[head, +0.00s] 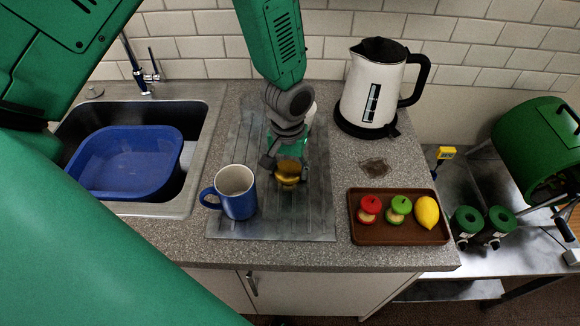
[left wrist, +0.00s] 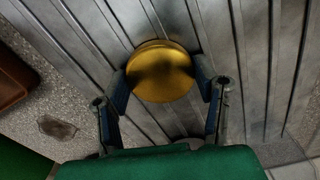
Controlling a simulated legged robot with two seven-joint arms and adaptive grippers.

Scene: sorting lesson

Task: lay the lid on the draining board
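The lid (head: 289,166) is a small round golden-brown disc over the middle of the draining board (head: 314,213), a ribbed grey metal sheet on the counter. My left gripper (head: 285,170) reaches down from above with its fingers on both sides of the lid. In the left wrist view, the lid (left wrist: 162,72) sits between the two fingertips of the left gripper (left wrist: 163,80), which look closed against its edges. The board's ribs (left wrist: 262,60) show behind it. I cannot tell whether the lid touches the board. My right gripper is not in view.
A blue mug (head: 237,193) stands on the board, left of the lid. A sink with a blue basin (head: 125,160) is at left. A white kettle (head: 370,88) stands back right. A brown tray (head: 399,231) holds red and green items and a lemon (head: 426,212).

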